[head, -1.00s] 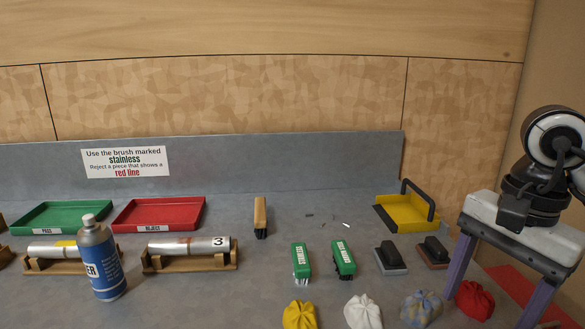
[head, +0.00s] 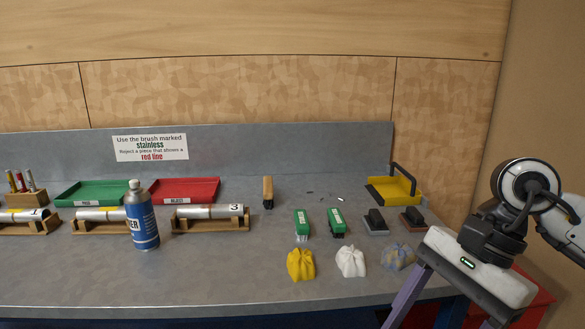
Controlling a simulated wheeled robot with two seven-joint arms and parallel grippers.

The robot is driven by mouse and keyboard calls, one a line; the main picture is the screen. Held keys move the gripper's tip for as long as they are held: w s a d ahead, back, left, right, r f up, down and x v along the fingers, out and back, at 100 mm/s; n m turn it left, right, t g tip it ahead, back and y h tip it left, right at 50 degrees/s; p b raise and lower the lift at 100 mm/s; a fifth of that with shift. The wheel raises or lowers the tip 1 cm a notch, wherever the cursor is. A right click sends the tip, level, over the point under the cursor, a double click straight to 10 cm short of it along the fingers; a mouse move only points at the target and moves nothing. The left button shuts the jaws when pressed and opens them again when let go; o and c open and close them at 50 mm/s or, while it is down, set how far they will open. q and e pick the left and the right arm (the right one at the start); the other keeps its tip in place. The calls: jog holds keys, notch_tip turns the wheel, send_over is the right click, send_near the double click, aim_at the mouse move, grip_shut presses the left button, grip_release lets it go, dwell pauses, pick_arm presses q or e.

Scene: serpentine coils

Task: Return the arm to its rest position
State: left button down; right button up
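My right arm comes in from the right edge. Its gripper (head: 452,312) has a white body with a small green light, and dark and purple fingers reach down past the bottom edge. The fingers stand wide apart and I see nothing held between them; the tips are cut off by the frame. The gripper is in front of the bench's right end, right of the blue-grey cloth (head: 398,256). My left gripper is not in view.
The grey bench (head: 330,205) carries green (head: 336,222) brushes, black blocks (head: 376,220), a yellow dustpan (head: 393,190), yellow (head: 301,265) and white (head: 350,261) cloths. Tubes on wooden cradles (head: 210,224), a blue spray can (head: 143,222), green and red trays stand left.

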jog(key=s+a+m+g+y, duration=0.2)
jog(key=s+a+y, duration=0.25)
jog(key=a, duration=0.65)
jog(key=w+a+r+m+t+y, duration=0.45)
jog(key=a+m+y, duration=0.25)
jog(key=m+y, duration=0.7)
jog(key=w+d+f+m+t+h, duration=0.45)
jog(key=m+t, duration=0.35)
jog(key=m, duration=0.4)
jog(key=w+d+f+m+t+h, duration=0.3)
jog(key=f+m+t+h, duration=0.4)
jog(key=m, duration=0.5)
jog(key=s+d+f+m+h, duration=0.2)
jog(key=d+f+m+h, duration=0.3)
jog(key=f+m, duration=0.45)
jog(key=s+d+f+m+g+h, duration=0.2)
jog(key=s+f+m+g, duration=0.2)
jog(key=s+f, duration=0.4)
jog(key=s+d+f+m+g+h, duration=0.2)
jog(key=s+f, duration=0.7)
jog(key=f, duration=0.5)
jog(key=shift+s+d+m+g, duration=0.3)
jog(key=shift+d+m+g, duration=0.1)
jog(key=shift+m+g, duration=0.45)
